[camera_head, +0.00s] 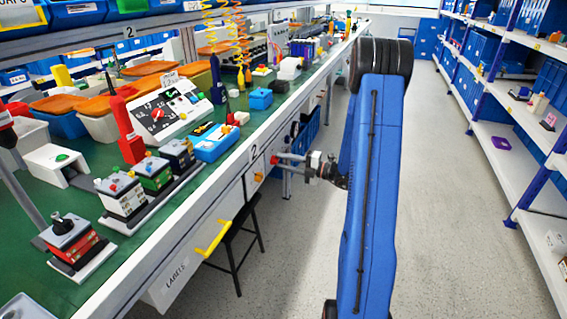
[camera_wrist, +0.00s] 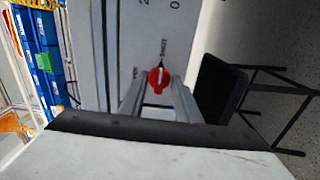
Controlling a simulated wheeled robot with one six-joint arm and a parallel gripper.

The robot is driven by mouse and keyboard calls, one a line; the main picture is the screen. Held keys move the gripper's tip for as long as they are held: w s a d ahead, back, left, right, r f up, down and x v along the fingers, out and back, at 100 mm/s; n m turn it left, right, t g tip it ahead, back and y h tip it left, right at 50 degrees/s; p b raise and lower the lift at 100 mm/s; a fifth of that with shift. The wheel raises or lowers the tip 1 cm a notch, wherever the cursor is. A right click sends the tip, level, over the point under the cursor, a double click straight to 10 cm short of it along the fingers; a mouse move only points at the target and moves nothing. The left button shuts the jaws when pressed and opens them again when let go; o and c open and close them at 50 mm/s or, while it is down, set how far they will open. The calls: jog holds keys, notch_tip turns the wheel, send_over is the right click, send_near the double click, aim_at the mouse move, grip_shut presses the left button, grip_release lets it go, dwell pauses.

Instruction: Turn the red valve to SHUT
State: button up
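The red valve (camera_wrist: 157,80) is a small round knob with a light bar on its face. It sits on a grey panel in the wrist view, with a black pointer-like mark just above it.
A black stool (camera_head: 240,230) stands by the bench and close right of the fingers in the wrist view (camera_wrist: 222,88). An orange knob (camera_head: 258,176) and a yellow handle (camera_head: 212,238) are on the bench front. The aisle floor (camera_head: 450,200) is clear.

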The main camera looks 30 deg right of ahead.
jog(key=v, duration=1.7)
jog(key=shift+s+d, duration=0.15)
jog(key=s+a+r+n+g, duration=0.3)
jog(key=a+n+g, duration=0.1)
jog(key=a+n, duration=0.4)
jog(key=s+a+r+n+g, duration=0.2)
jog(key=s+a+n+g, duration=0.15)
jog(key=a+n, duration=0.4)
jog(key=s+a+r+n+g, duration=0.25)
jog(key=a+n+g, duration=0.2)
jog(key=a, duration=0.65)
jog(key=s+a+r+n+t+h, duration=0.1)
jog(key=s+n+h, duration=0.4)
jog(key=n, duration=0.8)
jog(key=s+a+r+n+t+h, duration=0.1)
jog(key=s+r+n+h, duration=0.4)
jog(key=s+n, duration=0.6)
jog(key=a+n+h, duration=0.1)
jog(key=n, duration=0.1)
jog(key=shift+s+a+r+n+t, duration=0.2)
jog(key=shift+s+a+n+t, duration=0.1)
jog(key=shift+s+a, duration=0.1)
